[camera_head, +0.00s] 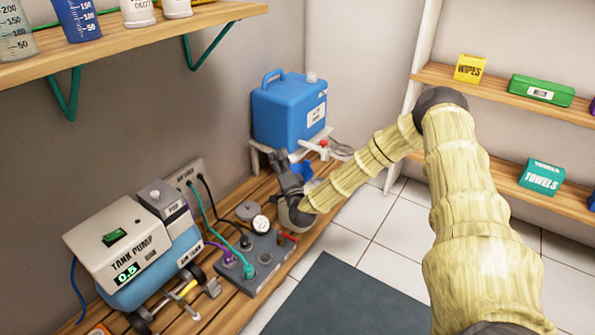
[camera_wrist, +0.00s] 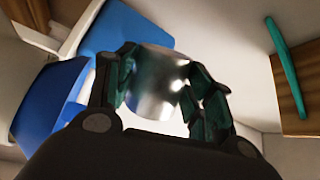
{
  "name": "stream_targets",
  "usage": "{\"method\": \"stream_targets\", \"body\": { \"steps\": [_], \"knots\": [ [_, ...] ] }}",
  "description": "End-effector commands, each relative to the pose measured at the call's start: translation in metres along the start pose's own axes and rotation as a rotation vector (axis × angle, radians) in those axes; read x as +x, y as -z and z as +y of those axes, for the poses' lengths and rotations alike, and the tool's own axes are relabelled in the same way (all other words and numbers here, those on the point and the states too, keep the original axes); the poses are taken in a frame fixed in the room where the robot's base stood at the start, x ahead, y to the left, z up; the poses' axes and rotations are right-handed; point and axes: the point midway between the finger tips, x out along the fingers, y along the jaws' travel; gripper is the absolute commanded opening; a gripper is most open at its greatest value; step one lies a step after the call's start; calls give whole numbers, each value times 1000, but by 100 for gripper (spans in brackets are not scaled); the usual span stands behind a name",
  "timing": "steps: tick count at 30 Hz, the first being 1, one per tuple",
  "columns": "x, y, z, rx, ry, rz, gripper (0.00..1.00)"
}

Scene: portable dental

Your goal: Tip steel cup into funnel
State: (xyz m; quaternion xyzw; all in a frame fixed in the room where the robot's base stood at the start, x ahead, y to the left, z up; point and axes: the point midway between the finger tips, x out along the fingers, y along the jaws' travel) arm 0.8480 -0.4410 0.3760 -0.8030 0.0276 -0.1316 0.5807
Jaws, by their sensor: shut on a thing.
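The steel cup (camera_wrist: 158,85) is a shiny metal cylinder between the fingers of my gripper (camera_wrist: 160,90) in the wrist view. The dark green finger pads are closed on its sides. In the head view my gripper (camera_head: 284,168) is beside the shelf under the blue water container, and I cannot make out the cup there. A small blue piece (camera_head: 301,170) shows just behind my gripper; I cannot tell whether it is the funnel. No funnel is clearly seen in either view.
The blue water container (camera_head: 290,112) stands on a white stand with a red-and-white tap (camera_head: 323,148). The tank pump (camera_head: 120,250) and a grey connector block (camera_head: 255,262) with hoses sit on the wooden bench. A wall shelf (camera_head: 130,40) overhangs at upper left.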

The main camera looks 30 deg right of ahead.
Motion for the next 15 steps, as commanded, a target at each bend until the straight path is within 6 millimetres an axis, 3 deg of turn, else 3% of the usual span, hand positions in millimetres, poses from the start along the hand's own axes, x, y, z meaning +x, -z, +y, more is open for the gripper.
{"method": "stream_targets", "body": {
  "steps": [15],
  "knots": [
    [2, -5, -10, -255, -40, -61, 27]
  ]
}}
